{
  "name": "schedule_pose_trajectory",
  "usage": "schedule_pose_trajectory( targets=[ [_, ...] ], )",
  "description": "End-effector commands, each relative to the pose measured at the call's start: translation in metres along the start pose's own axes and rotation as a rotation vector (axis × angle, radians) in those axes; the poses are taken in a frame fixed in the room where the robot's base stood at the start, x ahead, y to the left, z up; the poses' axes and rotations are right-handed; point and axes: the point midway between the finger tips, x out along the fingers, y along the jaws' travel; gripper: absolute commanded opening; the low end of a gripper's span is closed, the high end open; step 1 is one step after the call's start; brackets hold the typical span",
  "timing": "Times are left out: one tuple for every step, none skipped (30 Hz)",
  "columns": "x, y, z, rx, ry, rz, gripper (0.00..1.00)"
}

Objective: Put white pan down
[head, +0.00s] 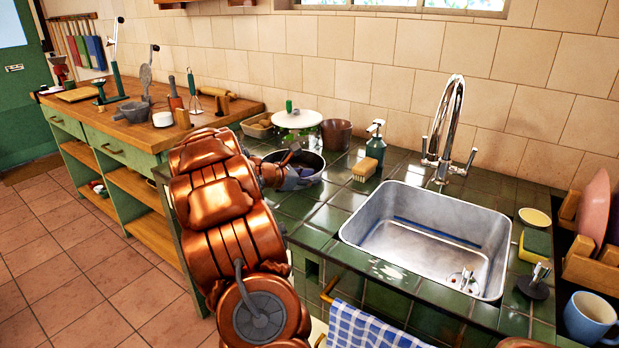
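A round pan (311,161) with a dark inside and a paler rim is at the left part of the green tiled counter. My copper-coloured arm reaches toward it from the front. My gripper (293,178) is at the pan's near left side, with its grey fingers overlapping the rim. The fingers are small and partly hidden by my arm, so I cannot tell whether they are shut on the pan. The pan's handle is not clearly visible. The pan looks level, on or just above the tiles; I cannot tell which.
Behind the pan stand a white lidded pot (297,119), a brown pot (336,134) and a basket (259,127). A brush (365,169) and soap bottle (376,145) are to the right, before the metal sink (425,250). Clear tiles (325,217) lie left of the sink.

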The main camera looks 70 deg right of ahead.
Motion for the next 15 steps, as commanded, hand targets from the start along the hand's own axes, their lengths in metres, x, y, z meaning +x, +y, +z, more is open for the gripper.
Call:
schedule_pose_trajectory(
  targets=[
    [0.0,0.0,0.001,0.0,0.0,0.0,0.31],
    [-0.001,0.001,0.002,0.0,0.0,0.0,0.31],
    [-0.002,0.001,0.003,0.0,0.0,0.001,0.31],
    [-0.005,0.001,0.002,0.0,0.001,0.001,0.31],
    [-0.007,0.001,0.002,0.0,0.001,0.002,0.31],
    [-0.013,0.002,0.002,0.0,0.001,0.003,0.31],
    [-0.017,0.002,0.002,-0.001,0.001,0.004,0.31],
    [-0.022,0.002,0.002,-0.001,0.001,0.005,0.31],
    [-0.029,0.002,0.002,-0.001,0.001,0.005,0.31],
    [-0.034,0.003,0.002,-0.001,0.001,0.005,0.31],
    [-0.041,0.003,0.002,-0.001,0.001,0.006,0.31],
    [-0.049,0.002,0.002,0.0,0.0,0.005,0.31],
    [-0.055,0.002,0.002,0.001,0.0,0.004,0.31],
    [-0.061,0.002,0.003,0.001,-0.001,0.004,0.31],
    [-0.069,0.002,0.003,0.002,-0.001,0.004,0.31]
  ],
)
